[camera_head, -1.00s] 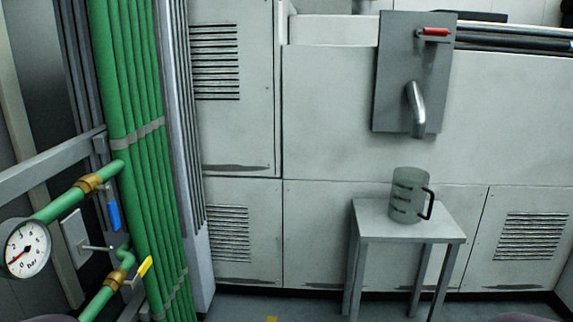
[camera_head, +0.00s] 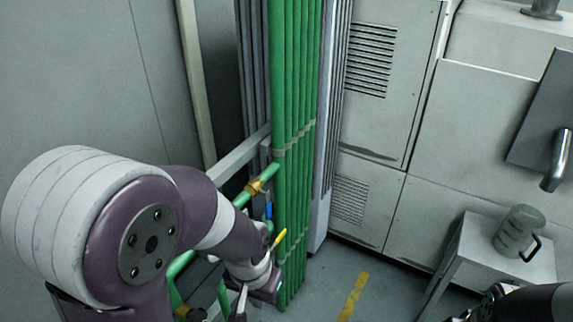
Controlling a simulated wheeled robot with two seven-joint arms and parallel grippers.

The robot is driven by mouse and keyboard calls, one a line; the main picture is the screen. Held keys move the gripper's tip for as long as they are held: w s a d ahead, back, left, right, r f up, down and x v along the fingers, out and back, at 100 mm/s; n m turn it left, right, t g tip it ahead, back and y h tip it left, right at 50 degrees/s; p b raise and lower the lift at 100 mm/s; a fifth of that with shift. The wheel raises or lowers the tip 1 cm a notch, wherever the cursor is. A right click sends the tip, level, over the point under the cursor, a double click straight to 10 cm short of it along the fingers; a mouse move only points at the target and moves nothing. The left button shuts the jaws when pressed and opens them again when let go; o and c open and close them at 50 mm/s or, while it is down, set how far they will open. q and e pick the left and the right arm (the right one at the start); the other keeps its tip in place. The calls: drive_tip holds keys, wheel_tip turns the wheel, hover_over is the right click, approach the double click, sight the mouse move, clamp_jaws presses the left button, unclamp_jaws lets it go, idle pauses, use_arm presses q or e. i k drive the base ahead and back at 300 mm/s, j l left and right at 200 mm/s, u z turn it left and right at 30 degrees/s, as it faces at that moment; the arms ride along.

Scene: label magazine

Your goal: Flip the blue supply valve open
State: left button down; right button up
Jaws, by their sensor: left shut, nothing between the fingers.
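The blue supply valve handle (camera_head: 268,211) is a small blue lever below the brass fitting (camera_head: 255,187) on the green pipe. It seems to hang down, and its lower part is hard to make out. My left arm reaches in from the left, and its wrist is just below the valve. My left gripper (camera_head: 241,300) is low beside the pipework, pointing down, shut and empty, apart from the blue handle. My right gripper (camera_head: 488,302) is partly in view at the bottom right, dark and cut off, so its jaws cannot be read.
A yellow lever (camera_head: 280,238) sits close by my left wrist. Green vertical pipes (camera_head: 293,120) stand just right of the valve. A small table (camera_head: 468,240) with a clear jug (camera_head: 518,228) is at the right. The floor between has a yellow mark (camera_head: 353,297).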

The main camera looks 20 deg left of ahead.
sight(267, 206)
drive_tip(key=u, duration=0.85)
drive_tip(key=z, duration=0.4)
drive_tip(key=i+z, duration=0.1)
drive_tip(key=z, duration=0.3)
drive_tip(key=i+z, duration=0.1)
drive_tip(key=z, duration=0.7)
drive_tip(key=i+u, duration=0.1)
drive_tip(key=u, duration=0.15)
drive_tip(key=i+u, duration=0.15)
drive_tip(key=u, duration=0.15)
